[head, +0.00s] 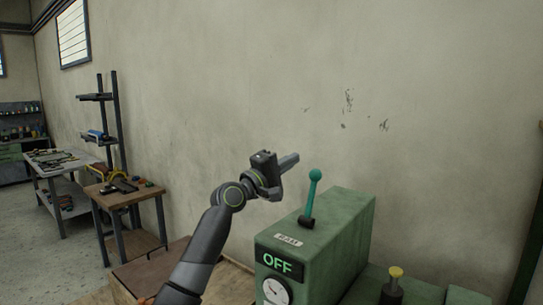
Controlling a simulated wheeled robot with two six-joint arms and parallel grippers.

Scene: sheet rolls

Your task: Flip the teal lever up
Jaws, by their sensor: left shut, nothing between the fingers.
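The teal lever (312,192) has a round knob and stands up from the top of a green machine box (335,230), leaning slightly to the right. A dark sign on the box front reads OFF (278,264). My left gripper (291,160) is shut and empty. In the picture it is just left of the lever's knob and a little higher, with a gap between them. I cannot tell how far apart they are in depth. My right gripper is not in view.
A yellow-topped knob (395,274) stands on the green machine at lower right. A round gauge (275,291) is below the sign. A small wooden table (122,193) with tools is at left. A plain wall is behind.

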